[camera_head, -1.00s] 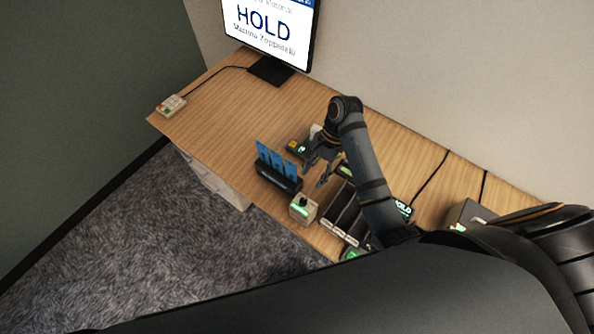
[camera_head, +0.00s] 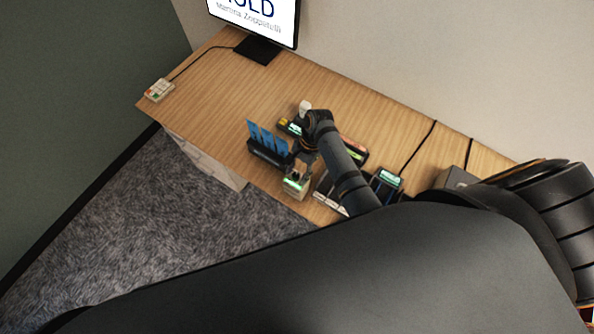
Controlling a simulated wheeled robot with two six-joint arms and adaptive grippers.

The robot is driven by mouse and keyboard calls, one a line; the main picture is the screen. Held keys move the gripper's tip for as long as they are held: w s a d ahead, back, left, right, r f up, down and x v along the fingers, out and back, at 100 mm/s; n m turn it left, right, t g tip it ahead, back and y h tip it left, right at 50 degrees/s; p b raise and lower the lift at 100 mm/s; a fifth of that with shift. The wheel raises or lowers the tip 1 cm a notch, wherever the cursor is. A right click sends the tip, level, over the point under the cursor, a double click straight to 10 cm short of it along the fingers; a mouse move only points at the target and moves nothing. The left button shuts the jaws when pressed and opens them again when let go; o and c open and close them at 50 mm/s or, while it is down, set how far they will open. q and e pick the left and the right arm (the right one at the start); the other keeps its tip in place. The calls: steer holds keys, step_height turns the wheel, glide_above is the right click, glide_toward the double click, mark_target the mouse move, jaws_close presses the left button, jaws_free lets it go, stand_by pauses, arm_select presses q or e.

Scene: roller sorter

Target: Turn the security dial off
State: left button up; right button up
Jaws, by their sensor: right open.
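The security dial looks to be the small beige box (camera_head: 296,186) with a green lit label at the table's front edge. Its top knob is hidden behind my right gripper (camera_head: 302,166). My right gripper points down at the top of the box, with its jaws open. I cannot tell whether the fingers touch the knob or stand around it. My left gripper is not in view.
A dark rack with blue cards (camera_head: 268,149) stands just left of the box. A monitor (camera_head: 255,18) and a keypad (camera_head: 159,90) are farther left. The table between them is clear.

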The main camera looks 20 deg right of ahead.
steer(key=shift+w, duration=0.1)
jaws_close()
steer(key=n, duration=0.2)
steer(key=n+g+h, duration=0.1)
steer(key=n, duration=0.1)
steer(key=shift+w+a+n+g, duration=0.2)
steer(key=shift+n+g, duration=0.1)
steer(key=shift+n, duration=0.1)
steer(key=shift+n+g+h, duration=0.3)
steer(key=shift+n+h, duration=0.5)
steer(key=shift+n, duration=1.4)
jaws_free()
